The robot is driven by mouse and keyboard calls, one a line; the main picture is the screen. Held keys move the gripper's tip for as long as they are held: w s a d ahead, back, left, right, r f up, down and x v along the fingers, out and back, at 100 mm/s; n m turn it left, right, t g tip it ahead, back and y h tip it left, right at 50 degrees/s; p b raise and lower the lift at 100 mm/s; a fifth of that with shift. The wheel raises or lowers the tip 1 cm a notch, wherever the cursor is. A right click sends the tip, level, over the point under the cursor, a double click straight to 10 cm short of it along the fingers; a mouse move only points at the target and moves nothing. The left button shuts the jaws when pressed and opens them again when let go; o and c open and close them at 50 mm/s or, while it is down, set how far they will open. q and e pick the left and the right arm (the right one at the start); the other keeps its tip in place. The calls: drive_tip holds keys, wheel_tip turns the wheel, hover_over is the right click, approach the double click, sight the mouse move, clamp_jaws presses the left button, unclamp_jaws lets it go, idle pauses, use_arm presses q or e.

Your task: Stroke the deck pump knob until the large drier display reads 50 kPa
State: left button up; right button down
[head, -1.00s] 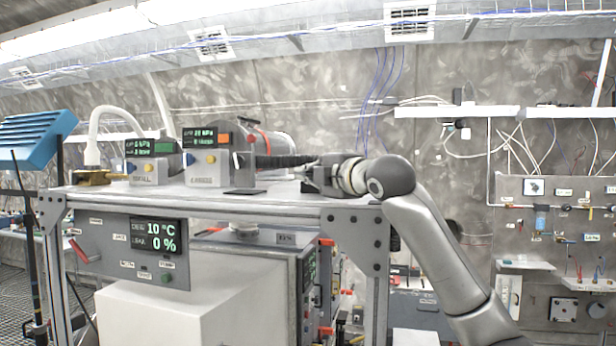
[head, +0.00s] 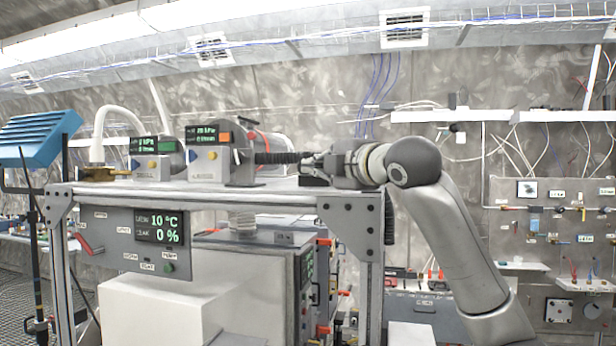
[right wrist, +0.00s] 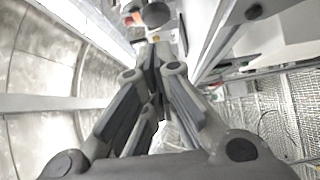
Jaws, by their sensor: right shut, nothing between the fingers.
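The large drier (head: 206,165) stands on the deck, a pale box with an orange top piece and a yellow knob. Its small display (head: 201,135) shows a kPa line that looks like 28, too small to be sure. A black ribbed pump (head: 275,158) points right from beside it; its knob end is hard to make out near my fingertips. My right gripper (head: 312,164) is shut and empty at that end; touching or apart I cannot tell. In the right wrist view its fingers (right wrist: 153,55) are together, with a dark round part (right wrist: 156,14) beyond them. My left gripper is not in view.
The small drier (head: 147,165), with a green top piece, stands left of the large one. A lower panel display (head: 158,227) reads 10 °C and 0 %.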

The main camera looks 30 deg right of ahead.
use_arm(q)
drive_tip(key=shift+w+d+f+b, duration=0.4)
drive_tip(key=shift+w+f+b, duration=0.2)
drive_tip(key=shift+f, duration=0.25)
use_arm(e)
drive_tip(key=s, duration=0.3)
drive_tip(key=shift+s, duration=0.4)
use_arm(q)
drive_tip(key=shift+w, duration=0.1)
use_arm(e)
drive_tip(key=shift+s+a+r, duration=0.1)
drive_tip(key=shift+a, duration=0.05)
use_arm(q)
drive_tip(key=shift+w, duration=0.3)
